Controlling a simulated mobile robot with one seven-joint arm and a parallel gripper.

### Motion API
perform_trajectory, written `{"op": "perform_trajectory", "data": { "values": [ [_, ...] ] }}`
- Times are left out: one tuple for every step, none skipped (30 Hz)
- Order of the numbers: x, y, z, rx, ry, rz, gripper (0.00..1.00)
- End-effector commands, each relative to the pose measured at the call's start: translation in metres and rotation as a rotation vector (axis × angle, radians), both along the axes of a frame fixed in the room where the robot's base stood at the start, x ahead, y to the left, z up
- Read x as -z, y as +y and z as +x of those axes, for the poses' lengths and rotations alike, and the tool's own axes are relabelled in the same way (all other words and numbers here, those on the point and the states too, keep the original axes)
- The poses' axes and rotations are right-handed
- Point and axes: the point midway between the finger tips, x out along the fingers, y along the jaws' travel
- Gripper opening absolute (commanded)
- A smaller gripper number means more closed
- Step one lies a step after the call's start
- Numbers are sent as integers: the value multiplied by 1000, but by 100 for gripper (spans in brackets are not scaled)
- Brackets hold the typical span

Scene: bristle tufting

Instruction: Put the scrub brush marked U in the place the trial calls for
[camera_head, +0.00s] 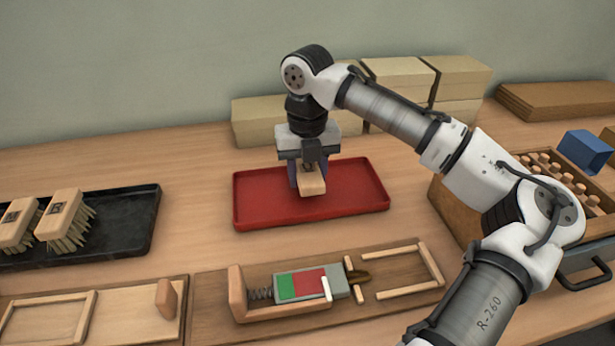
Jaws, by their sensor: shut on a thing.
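My gripper (308,178) is over the red tray (355,183) and is shut on a brush with a pale wooden block (312,186). The block's near end sticks out between the fingers. Any letter on it is hidden or too small to read, and its bristles are not visible. I cannot tell whether the brush touches the tray. Two brushes with wooden blocks and pale bristles, a left one (14,228) and a right one (62,217), sit on the black tray (135,205) at the left. Each has a dark mark that I cannot read.
A wooden fixture with a spring and a green and red gauge (302,283) lies in front of the red tray. Another wooden frame (50,318) is at front left. Cardboard boxes (262,120) stand behind.

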Motion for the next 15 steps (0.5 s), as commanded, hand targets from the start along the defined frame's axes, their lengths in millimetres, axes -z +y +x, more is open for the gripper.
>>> {"op": "perform_trajectory", "data": {
  "values": [
    [5, 0, 0, 0, 0, -1, 12],
    [7, 0, 0, 0, 0, 0, 12],
    [9, 0, 0, 0, -1, 0, 12],
    [10, 0, 0, 0, -1, 0, 12],
    [10, 0, 0, 0, -1, 0, 12],
    [9, 0, 0, 0, -1, 0, 12],
    [9, 0, 0, 0, -1, 0, 12],
    [9, 0, 0, 0, -1, 0, 12],
    [9, 0, 0, 0, -1, 0, 12],
    [9, 0, 0, 0, -1, 0, 12],
    [9, 0, 0, 0, -1, 0, 12],
    [10, 0, 0, 0, -1, 1, 12],
    [11, 0, 0, 0, -1, 1, 12],
    [12, 0, 0, 0, -1, 2, 12],
    [12, 0, 0, 1, -1, 1, 45]
  ]
}}
